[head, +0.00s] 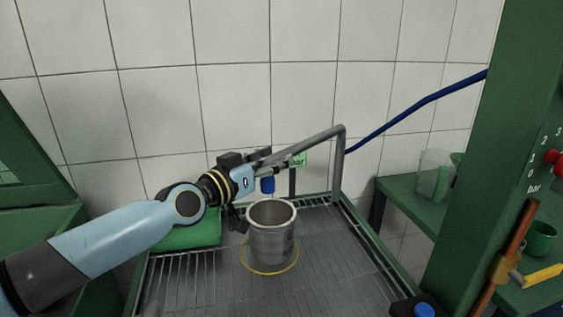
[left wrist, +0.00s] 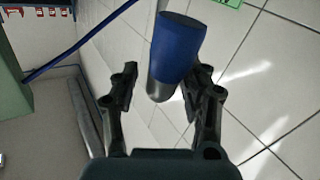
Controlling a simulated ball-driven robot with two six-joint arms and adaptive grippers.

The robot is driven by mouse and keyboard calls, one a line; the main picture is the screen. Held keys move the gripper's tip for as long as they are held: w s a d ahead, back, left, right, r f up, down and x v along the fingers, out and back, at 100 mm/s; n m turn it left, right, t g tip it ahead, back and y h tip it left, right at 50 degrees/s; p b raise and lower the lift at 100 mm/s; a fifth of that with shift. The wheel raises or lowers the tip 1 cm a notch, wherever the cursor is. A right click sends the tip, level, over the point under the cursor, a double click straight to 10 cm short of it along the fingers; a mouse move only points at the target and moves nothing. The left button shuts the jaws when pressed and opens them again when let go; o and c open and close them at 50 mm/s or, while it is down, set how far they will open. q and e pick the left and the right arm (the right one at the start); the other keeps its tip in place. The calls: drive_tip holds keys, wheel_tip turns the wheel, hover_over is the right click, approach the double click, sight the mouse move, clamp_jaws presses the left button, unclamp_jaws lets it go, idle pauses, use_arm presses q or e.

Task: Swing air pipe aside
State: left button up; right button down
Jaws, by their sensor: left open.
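The air pipe (head: 318,137) is a grey bent tube on an upright at the back right of the grated bench. It reaches left over a metal cylinder (head: 271,240), and a blue nozzle (head: 267,186) hangs near its end above the cylinder's open top. My left gripper (head: 283,163) is up at the pipe's end by the nozzle. In the left wrist view the blue nozzle (left wrist: 180,48) shows between the two open fingers, with a gap to the left finger; contact with the right finger is unclear. My right gripper is out of view.
A yellow ring (head: 270,271) surrounds the cylinder's foot on the grated bench (head: 330,265). A blue hose (head: 418,104) runs from the pipe to the right. A green post (head: 490,170) and a shelf with a clear jug (head: 434,175) stand at right. A tiled wall is behind.

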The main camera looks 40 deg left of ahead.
use_arm(q)
drive_tip(key=w, duration=0.2)
drive_tip(key=shift+w+d, duration=0.15)
drive_tip(key=shift+w, duration=0.2)
drive_tip(key=c, duration=0.4)
clamp_jaws()
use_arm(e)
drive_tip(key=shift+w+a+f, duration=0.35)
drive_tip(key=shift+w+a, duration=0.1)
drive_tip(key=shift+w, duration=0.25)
